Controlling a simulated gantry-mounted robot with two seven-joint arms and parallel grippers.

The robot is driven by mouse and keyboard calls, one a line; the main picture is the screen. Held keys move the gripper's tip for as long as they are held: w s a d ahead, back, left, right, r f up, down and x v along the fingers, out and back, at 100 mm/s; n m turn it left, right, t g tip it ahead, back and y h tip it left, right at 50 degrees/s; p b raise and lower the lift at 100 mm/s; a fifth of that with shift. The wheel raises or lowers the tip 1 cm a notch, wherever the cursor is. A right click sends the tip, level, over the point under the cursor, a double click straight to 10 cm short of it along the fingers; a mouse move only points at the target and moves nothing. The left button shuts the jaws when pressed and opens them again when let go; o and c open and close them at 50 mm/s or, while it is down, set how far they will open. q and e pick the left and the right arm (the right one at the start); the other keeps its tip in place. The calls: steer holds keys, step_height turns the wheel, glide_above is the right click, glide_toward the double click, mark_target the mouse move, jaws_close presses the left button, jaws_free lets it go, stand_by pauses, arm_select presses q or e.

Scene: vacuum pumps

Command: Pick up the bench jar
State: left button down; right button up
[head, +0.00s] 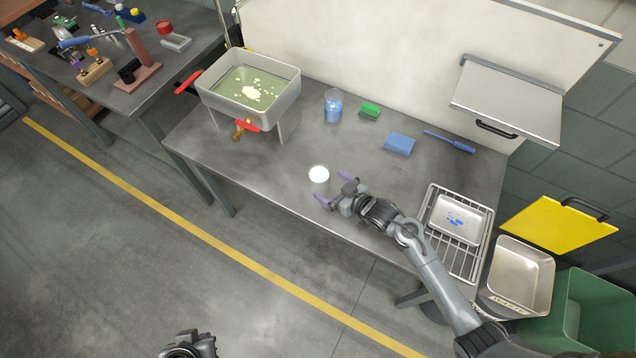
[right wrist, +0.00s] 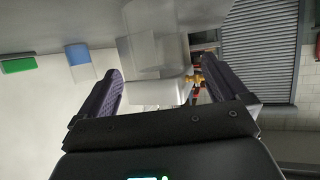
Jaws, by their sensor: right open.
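The bench jar, a small round jar with a bright white top (head: 319,174), stands upright near the front edge of the steel bench (head: 262,186). In the right wrist view a pale, see-through jar body (right wrist: 152,52) shows beyond and between the fingers. My right gripper (head: 335,188) is open, just right of the jar, its two purple fingers pointing toward it. In the right wrist view the open gripper (right wrist: 165,95) has no visible contact with the jar. A dark part of my left arm shows at the bottom edge of the head view; its fingers do not show.
A grey tank (head: 291,88) with a brass tap stands left on the bench. A beaker of blue liquid (head: 333,108), a green block (head: 370,110), a blue sponge (head: 399,143) and a blue-handled tool (head: 449,141) lie behind. A wire rack (head: 434,248) with a tray is right.

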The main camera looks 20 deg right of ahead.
mark_target(312, 170)
steer(key=shift+d+b+x, duration=0.2)
steer(key=shift+b+x, duration=0.2)
steer(key=shift+x, duration=3.05)
steer(key=shift+w, duration=0.1)
steer(key=shift+r, duration=0.1)
steer(key=c, duration=1.1)
steer(key=shift+r, duration=0.8)
steer(key=s+d+r, duration=0.1)
steer(key=d+r, duration=0.2)
steer(key=d+r+p, duration=0.1)
steer(key=d+r, duration=0.2)
steer(key=d, duration=0.1)
steer(key=s+d+r, duration=0.1)
steer(key=d+r, duration=0.2)
steer(key=d, duration=0.1)
steer(key=shift+s+d+r, duration=0.2)
steer(key=shift+s, duration=0.1)
